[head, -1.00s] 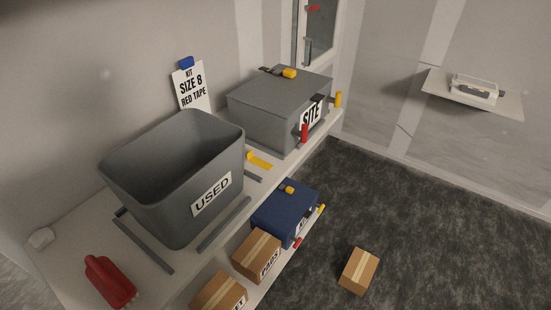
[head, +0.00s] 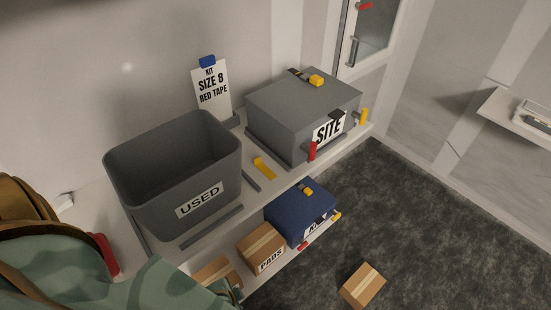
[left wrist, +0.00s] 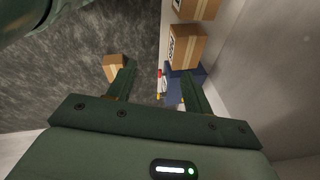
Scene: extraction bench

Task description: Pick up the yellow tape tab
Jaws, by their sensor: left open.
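A yellow tab (head: 264,168), a flat bent strip, lies on the bench between the grey USED bin (head: 172,165) and the grey SITE box (head: 285,110). Other yellow pieces sit on the SITE box, one on its lid (head: 316,81) and one at its right corner (head: 363,117). My left gripper (left wrist: 157,78) is open and empty in the left wrist view, its fingers apart above the floor and lower boxes. The bench tab cannot be made out there. My left gripper's fingers do not show in the head view. My right gripper is not in view.
Below the bench are a blue box (head: 298,211) with red and yellow tabs and a PADS carton (head: 262,247). Another carton (head: 362,286) lies on the floor. A red object (head: 105,254) is partly hidden at left. A sign (head: 212,88) stands behind the bin.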

